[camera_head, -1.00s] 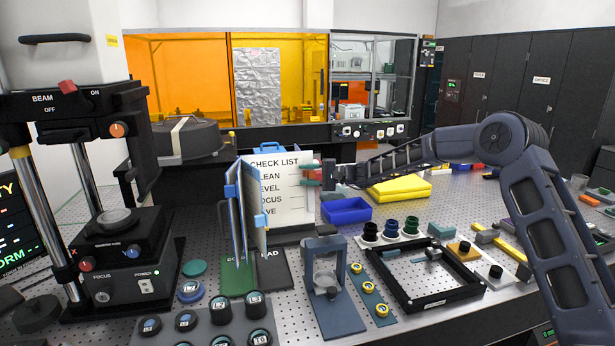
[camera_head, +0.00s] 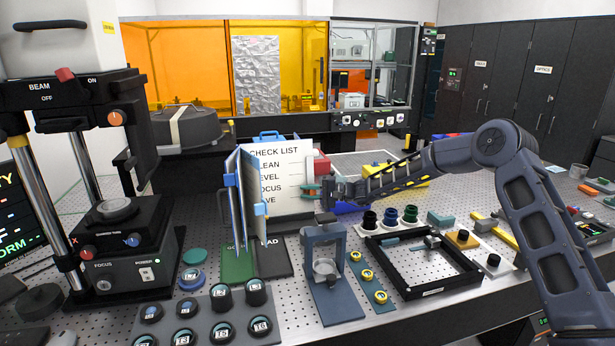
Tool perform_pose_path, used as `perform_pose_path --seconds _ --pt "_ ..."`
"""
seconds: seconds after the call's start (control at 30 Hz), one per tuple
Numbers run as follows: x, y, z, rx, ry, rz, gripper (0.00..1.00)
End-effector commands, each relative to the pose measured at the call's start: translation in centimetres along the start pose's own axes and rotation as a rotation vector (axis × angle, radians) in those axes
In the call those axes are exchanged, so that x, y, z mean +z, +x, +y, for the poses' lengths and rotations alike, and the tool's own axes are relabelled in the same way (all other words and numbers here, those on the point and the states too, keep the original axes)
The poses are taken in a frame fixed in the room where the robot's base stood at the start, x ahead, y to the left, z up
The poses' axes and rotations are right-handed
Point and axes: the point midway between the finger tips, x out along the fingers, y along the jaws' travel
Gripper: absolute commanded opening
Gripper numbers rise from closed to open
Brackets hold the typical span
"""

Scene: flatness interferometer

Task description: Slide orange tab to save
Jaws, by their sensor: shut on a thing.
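The white check list board (camera_head: 279,207) stands upright behind the bench's middle, with the lines CLEAN, LEVEL, FOCUS and a partly covered last line ending in VE. Blue-edged panels (camera_head: 247,205) hide its left edge. My gripper (camera_head: 310,191) reaches in from the right and is shut at the board's right edge, between the heights of the FOCUS and last lines. A small orange-red patch, seemingly the orange tab (camera_head: 309,197), shows between its teal-coloured fingertips. The fingers hide most of it, and its place on its track cannot be made out.
A blue-grey stand (camera_head: 327,272) stands in front of the board, below my gripper. A black frame (camera_head: 424,265) and dark knobs (camera_head: 390,215) lie to the right. A lens rack (camera_head: 210,318) is at front left. A red bin (camera_head: 321,164) is behind the gripper.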

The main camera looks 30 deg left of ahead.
Motion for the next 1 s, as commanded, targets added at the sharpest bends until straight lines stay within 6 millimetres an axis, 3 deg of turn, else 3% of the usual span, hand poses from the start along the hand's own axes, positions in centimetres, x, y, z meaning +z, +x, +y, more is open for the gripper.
perform_pose_path --seconds 0.03,0.2,0.53,0.57,0.67,1.0 --pt "-0.1 -0.1 1.1 0.0 0.003 0.001 0.0" --pt "-0.1 -0.1 2.8 0.0 0.0 0.002 0.0" --pt "-0.1 -0.1 3.3 0.003 0.001 0.002 0.0" --pt "-0.1 -0.1 3.3 0.004 0.001 0.002 0.25" --pt "-0.1 -0.1 3.2 0.004 0.001 0.002 0.44" --pt "-0.1 -0.4 3.0 0.001 0.0 0.002 0.44"
